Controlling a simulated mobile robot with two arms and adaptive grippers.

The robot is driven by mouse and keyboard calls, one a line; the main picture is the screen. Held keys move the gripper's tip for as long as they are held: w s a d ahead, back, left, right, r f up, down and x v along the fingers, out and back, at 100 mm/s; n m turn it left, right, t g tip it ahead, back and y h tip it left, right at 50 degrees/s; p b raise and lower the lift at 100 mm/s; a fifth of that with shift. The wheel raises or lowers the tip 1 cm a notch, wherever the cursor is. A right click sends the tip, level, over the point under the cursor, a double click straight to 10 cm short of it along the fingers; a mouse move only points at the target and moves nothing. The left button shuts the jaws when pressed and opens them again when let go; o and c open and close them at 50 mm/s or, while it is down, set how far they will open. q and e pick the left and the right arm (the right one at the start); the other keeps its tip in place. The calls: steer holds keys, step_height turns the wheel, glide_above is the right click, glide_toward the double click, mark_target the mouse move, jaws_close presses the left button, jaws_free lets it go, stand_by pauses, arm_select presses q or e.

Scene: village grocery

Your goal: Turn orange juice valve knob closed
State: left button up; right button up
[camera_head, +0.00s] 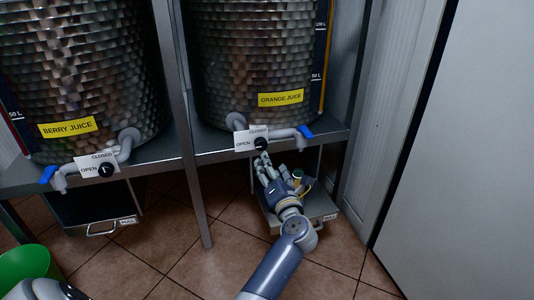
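The orange juice valve knob (260,143) is small, round and black. It sits on a white plate (250,138) marked CLOSED at the top and OPEN at the left, on the pipe below the orange juice tank (258,65). The knob's pointer is too small to read. My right gripper (274,165) is just below the knob, its fingers pointing up and spread apart. It looks open and empty, with one fingertip very close to the knob; I cannot tell whether they touch. My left gripper is not in view.
The berry juice tank (80,75) has a similar knob (106,170) at the left. Blue-handled spouts (303,133) end the pipes. A metal shelf post (184,130) stands between the tanks. A drawer box (318,212) lies under my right gripper. A green bin (25,265) is at lower left.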

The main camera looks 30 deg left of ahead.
mark_target(262, 146)
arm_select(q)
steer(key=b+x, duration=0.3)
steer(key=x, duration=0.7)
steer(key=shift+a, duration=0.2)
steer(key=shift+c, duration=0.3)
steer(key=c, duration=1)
